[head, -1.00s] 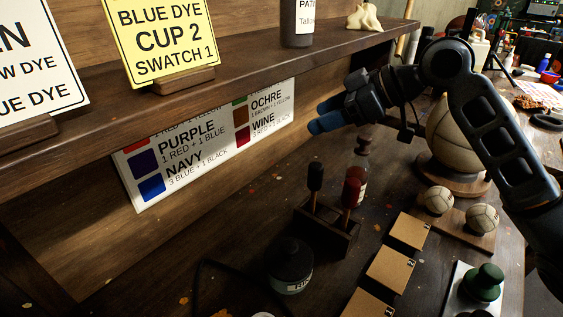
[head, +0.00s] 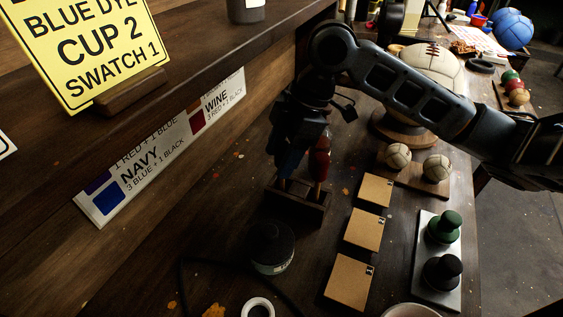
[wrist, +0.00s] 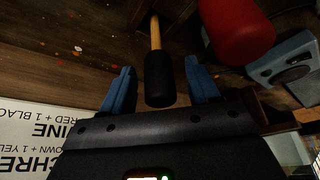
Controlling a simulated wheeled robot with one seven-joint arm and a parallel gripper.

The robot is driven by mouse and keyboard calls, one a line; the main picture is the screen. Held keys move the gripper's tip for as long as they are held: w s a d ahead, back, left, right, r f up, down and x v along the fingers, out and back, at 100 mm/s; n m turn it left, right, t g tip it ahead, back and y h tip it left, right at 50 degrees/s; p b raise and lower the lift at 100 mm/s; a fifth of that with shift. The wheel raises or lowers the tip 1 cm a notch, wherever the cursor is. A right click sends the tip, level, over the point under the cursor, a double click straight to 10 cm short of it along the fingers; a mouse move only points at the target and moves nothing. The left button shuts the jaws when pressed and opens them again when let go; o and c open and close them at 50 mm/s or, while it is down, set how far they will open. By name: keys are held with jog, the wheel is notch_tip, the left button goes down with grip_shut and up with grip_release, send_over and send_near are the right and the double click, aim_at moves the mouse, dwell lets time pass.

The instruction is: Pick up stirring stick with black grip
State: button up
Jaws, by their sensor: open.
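The stirring stick with the black grip (wrist: 160,80) shows in the wrist view, its black end between the two blue fingers and its wooden shaft running away from me. My gripper (wrist: 160,84) is open around the grip, with a gap on each side. In the head view my gripper (head: 288,162) points down over the dark wooden stand (head: 297,207) and hides most of the black-gripped stick. The stick with the red grip (head: 320,160) stands just to the right in the same stand; its grip also shows in the wrist view (wrist: 238,30).
A dark round jar (head: 271,246) stands in front of the stand. Several cardboard boxes (head: 363,230) are to its right, with two small balls (head: 436,168) on a wooden board behind. The shelf with the yellow sign (head: 85,45) overhangs at left.

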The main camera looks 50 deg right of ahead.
jog(key=shift+x, duration=0.85)
jog(key=shift+c, duration=0.2)
jog(key=c, duration=1)
jog(key=shift+r, duration=0.1)
